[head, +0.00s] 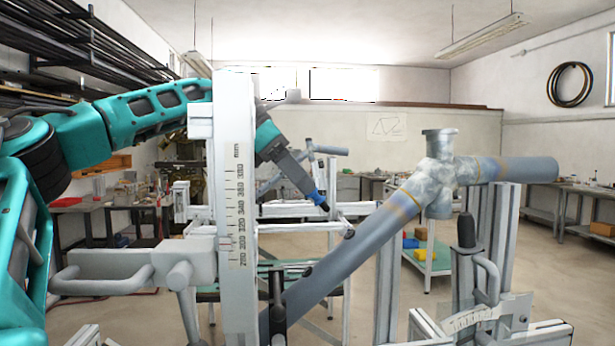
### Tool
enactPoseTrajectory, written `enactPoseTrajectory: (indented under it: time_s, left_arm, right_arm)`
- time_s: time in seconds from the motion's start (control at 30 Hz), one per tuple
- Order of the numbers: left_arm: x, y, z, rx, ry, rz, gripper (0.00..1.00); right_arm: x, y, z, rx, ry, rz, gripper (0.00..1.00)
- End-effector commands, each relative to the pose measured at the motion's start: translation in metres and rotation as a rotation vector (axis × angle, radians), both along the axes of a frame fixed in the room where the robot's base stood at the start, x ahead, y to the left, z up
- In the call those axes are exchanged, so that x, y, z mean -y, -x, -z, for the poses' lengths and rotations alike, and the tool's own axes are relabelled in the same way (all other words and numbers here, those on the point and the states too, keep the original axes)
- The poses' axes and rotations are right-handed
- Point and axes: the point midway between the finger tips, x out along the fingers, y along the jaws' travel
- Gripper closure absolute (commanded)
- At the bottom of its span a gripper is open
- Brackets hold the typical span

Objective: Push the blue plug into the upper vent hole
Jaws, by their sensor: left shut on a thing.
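My left gripper (308,190) reaches in from behind the upright ruler post and points down to the right. It is shut on the blue plug (318,198), whose dark tip faces down and right. The large grey slanting tube (375,222) of the frame runs from lower left to upper right. A dark spot on its upper side, which looks like the upper vent hole (348,234), lies below and right of the plug. Another dark spot, perhaps the lower vent hole (307,270), sits further down the tube. The plug appears clear of the tube. My right gripper is out of view.
The upright post with a millimetre scale (236,200) stands in front of my left arm and hides part of it. A toggle clamp (467,232) stands at the lower right. A welded joint (438,172) tops the tube. Shelving and workbenches line the walls.

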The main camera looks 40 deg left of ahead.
Motion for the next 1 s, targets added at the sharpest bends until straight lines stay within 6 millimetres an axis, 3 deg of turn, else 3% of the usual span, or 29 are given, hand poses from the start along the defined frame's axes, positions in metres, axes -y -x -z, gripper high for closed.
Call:
enactPoseTrajectory:
  time_s: [1.0]
  left_arm:
    - [0.021, -0.023, 0.036, -0.001, -0.001, 0.0, 1.0]
  right_arm:
    - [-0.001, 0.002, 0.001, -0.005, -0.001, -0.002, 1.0]
